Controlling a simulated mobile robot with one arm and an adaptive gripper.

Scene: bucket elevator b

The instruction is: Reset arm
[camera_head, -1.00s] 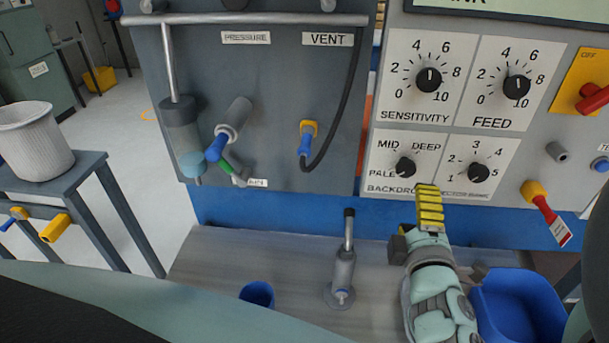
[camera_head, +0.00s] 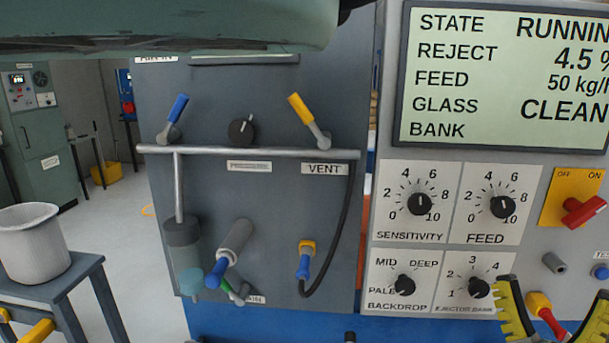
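My gripper (camera_head: 555,300) is at the bottom right of the head view. The rest of the gripper is cut off by the bottom edge. A pale green part of my arm (camera_head: 170,28) spans the top left.
The display (camera_head: 505,75) reads running. A red switch (camera_head: 585,210) is at right. The grey panel carries blue and yellow levers (camera_head: 177,112), a rail (camera_head: 250,152) and a vent hose (camera_head: 343,235). A white bin (camera_head: 33,245) stands on a stand at left.

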